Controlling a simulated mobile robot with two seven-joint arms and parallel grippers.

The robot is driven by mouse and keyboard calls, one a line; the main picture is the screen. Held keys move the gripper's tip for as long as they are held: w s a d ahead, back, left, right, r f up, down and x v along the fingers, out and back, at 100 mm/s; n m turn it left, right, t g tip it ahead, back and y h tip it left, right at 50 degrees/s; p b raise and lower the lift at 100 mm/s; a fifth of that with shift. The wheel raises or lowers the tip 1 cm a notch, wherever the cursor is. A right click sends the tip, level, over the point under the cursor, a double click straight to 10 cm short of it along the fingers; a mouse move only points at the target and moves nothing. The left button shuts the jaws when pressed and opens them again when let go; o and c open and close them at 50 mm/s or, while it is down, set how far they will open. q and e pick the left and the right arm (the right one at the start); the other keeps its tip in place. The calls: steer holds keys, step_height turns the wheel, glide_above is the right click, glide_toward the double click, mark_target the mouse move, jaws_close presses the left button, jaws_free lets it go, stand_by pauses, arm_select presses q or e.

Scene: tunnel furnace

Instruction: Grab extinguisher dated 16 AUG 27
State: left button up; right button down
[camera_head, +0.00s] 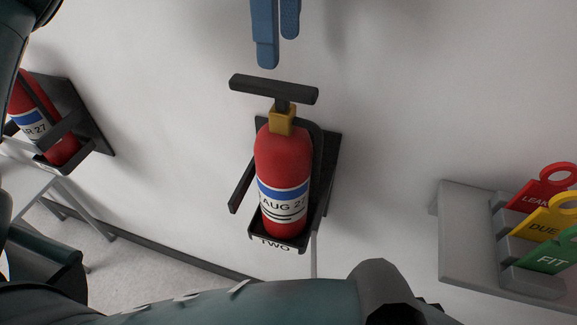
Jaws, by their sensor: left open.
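A red extinguisher (283,160) with a yellow neck collar and black T-shaped handle (274,89) sits upright in a black wall bracket (328,165) marked TWO. Its blue and white label reads "AUG 27"; the day is not legible. A second red extinguisher (66,149) hangs in another black bracket at the far left; its label shows "R 27", the rest hidden. My left gripper (279,52) shows as two blue fingers at the top edge, above the handle in the picture and apart from it. It is open and empty. My right gripper is not in view.
A grey wall holder (455,230) at the right carries red LEAK, yellow DUE and green FIT tags (545,225). A pale table (35,185) stands at the lower left. The white wall between the brackets is clear. My dark arm links cross the bottom and left.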

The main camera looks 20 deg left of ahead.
mark_target(282, 84)
arm_select(q)
step_height(282, 84, down, 10)
steer(key=shift+r, duration=0.1)
jaws_close()
stand_by(0.9)
steer(key=shift+w, duration=0.1)
stand_by(0.6)
steer(key=shift+r+p, duration=0.2)
steer(key=shift+p, duration=0.1)
